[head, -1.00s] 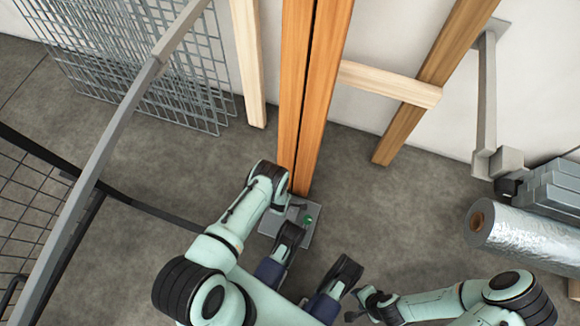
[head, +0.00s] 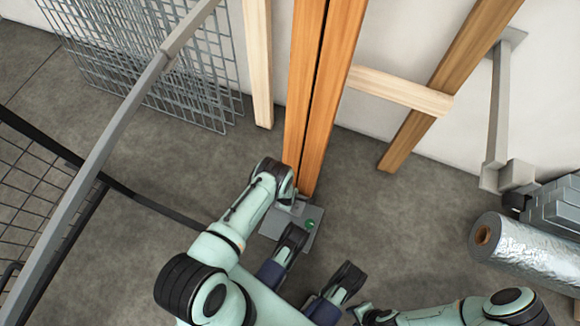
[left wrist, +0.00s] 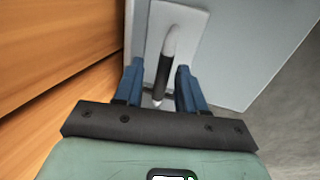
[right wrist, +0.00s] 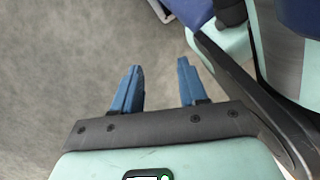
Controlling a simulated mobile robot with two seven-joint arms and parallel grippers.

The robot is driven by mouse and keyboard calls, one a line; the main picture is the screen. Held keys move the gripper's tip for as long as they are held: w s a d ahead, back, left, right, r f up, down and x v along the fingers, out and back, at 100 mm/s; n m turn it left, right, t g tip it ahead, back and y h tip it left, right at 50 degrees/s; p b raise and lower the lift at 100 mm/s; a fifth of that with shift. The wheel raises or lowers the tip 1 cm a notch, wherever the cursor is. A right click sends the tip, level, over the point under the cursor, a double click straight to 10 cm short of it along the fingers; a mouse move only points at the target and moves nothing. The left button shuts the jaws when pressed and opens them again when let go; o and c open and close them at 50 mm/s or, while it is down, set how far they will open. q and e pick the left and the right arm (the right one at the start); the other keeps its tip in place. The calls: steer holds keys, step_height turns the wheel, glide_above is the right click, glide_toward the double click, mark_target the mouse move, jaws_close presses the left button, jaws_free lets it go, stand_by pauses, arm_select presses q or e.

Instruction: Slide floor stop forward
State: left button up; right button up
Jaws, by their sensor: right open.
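The floor stop, as far as I can tell, is the grey plate (head: 300,243) on the floor at the foot of the two orange wooden posts. It carries a small green spot (head: 311,225). In the left wrist view a curved grey handle with a black grip (left wrist: 162,82) rises from a pale plate (left wrist: 196,30). The fingers of my left gripper (left wrist: 160,88) are apart, one on each side of the grip, with gaps showing. My right gripper (right wrist: 157,85) is open and empty above bare floor.
The orange posts (head: 322,90) stand just beyond the plate. A pale crossbar joins another leaning post (head: 440,90) to the right. A foil-wrapped roll (head: 525,255) lies at the right, wire mesh panels (head: 150,55) at the left.

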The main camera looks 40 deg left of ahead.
arm_select(q)
step_height(320, 180, up, 13)
steer(key=s+p, duration=0.2)
steer(key=p, duration=0.4)
steer(key=shift+s+d, duration=0.25)
steer(key=shift+d, duration=0.05)
arm_select(e)
steer(key=w+a+r+t, duration=0.1)
steer(key=w+r+t, duration=0.3)
steer(key=w+r, duration=0.4)
steer(key=w, duration=0.3)
steer(key=shift+w+a+r+n, duration=0.15)
steer(key=shift+w+a+n, duration=0.15)
steer(key=shift+w+n, duration=0.1)
arm_select(q)
steer(key=shift+r, duration=0.1)
arm_select(e)
steer(key=shift+s, duration=0.1)
